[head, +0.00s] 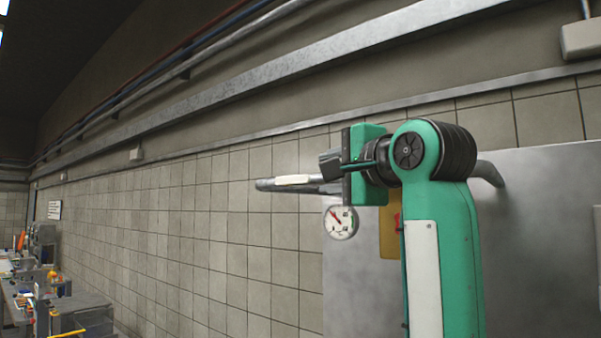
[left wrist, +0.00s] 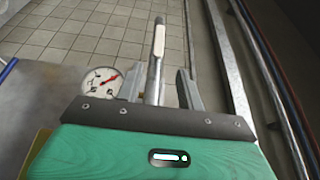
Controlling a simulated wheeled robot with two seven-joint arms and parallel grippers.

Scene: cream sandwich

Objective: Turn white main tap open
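The white tap handle (head: 292,179) is a pale grip on a grey metal lever that points left along the tiled wall in the head view. In the left wrist view the white handle (left wrist: 159,40) points away from my gripper. My left gripper (head: 328,170), on a green arm, is at the lever's near end. In the left wrist view the left gripper (left wrist: 162,84) has its grey fingers apart, one on each side of the lever, with a visible gap on the right. The lever's base is hidden behind the gripper. My right gripper is not in view.
A round white gauge (head: 341,221) with a red needle is just below my left gripper. A grey metal panel (head: 535,225) with a yellow plate (head: 389,235) stands behind the arm. A cluttered workbench (head: 45,290) is far left. Pipes run high along the wall.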

